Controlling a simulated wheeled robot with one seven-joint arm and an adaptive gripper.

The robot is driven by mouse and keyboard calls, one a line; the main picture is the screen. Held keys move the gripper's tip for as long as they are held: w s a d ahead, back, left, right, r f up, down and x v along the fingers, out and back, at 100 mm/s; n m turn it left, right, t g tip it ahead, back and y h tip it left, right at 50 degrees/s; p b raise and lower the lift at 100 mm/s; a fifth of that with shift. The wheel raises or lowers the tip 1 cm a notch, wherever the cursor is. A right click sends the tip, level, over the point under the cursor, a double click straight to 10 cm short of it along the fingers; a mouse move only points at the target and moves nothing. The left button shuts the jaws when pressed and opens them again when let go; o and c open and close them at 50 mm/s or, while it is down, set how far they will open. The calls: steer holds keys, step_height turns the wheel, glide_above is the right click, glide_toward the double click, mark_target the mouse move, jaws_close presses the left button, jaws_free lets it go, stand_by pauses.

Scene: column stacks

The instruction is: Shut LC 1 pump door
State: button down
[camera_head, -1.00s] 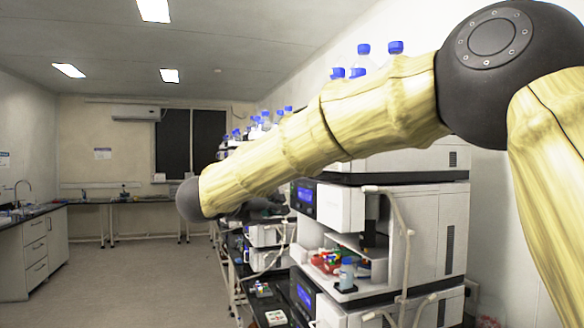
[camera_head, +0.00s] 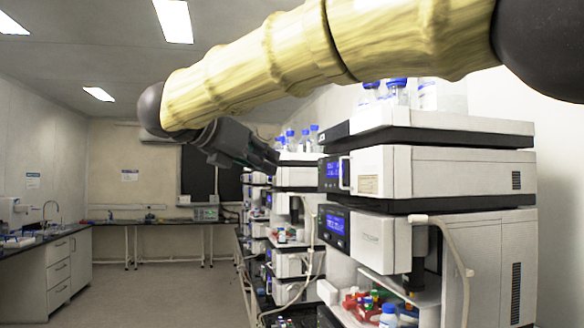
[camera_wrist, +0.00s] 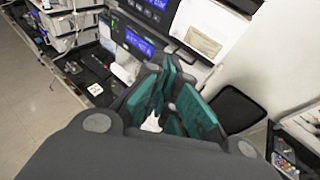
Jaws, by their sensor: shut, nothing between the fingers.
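The nearest column stack stands right of centre in the head view. Its upper module has a blue display (camera_head: 330,172) and a white front panel (camera_head: 370,172) with a handle and a cream label. A labelled white panel (camera_wrist: 205,40) also shows in the wrist view, beyond the fingers. I cannot read which unit is LC 1, nor tell how far any pump door stands open. My gripper (camera_head: 268,160) is in the air left of the upper module, apart from it in the picture. In the wrist view its teal fingers (camera_wrist: 168,108) are shut and empty.
Below is a module with another display (camera_head: 335,222), an open bay with bottles (camera_head: 388,314), and a white tube (camera_head: 440,235) at its front. More stacks (camera_head: 290,210) recede behind. Bottles stand on top. The floor (camera_head: 170,295) at left is clear.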

steer(key=d+r+p+x, duration=0.1)
steer(key=p+x, duration=0.4)
steer(key=x, duration=0.9)
steer(key=shift+s+d+r, duration=0.25)
steer(key=shift+d+r, duration=0.05)
steer(key=shift+d, duration=0.2)
steer(key=shift+d, duration=0.1)
